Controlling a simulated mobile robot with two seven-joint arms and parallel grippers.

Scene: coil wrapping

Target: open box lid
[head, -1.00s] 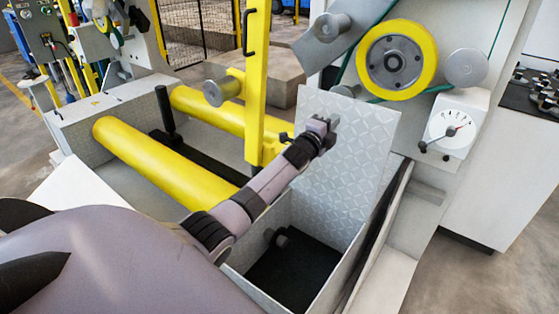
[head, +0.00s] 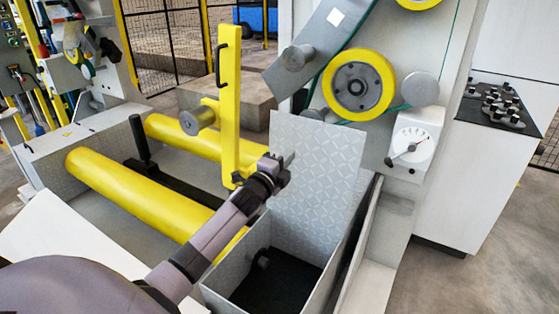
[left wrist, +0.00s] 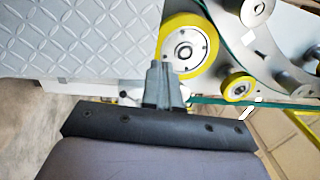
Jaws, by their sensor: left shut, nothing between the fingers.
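The box (head: 215,291) is a grey metal bin at the lower middle of the head view, with a dark inside floor. Its lid (head: 318,165), a diamond-plate panel, stands upright at the back of the opening, so the box is open. The lid also fills the upper left of the left wrist view (left wrist: 75,40). My left gripper (head: 288,160) is shut and empty, close to the lid's left upper part; I cannot tell whether it touches. Its closed fingers show in the left wrist view (left wrist: 158,82). My right gripper is not in view.
Yellow rollers (head: 135,190) lie left of the box, with a yellow upright post (head: 230,100) near my left arm. A yellow-rimmed wheel (head: 358,87) and a dial gauge (head: 412,146) sit behind and right of the lid. Floor is clear at far right.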

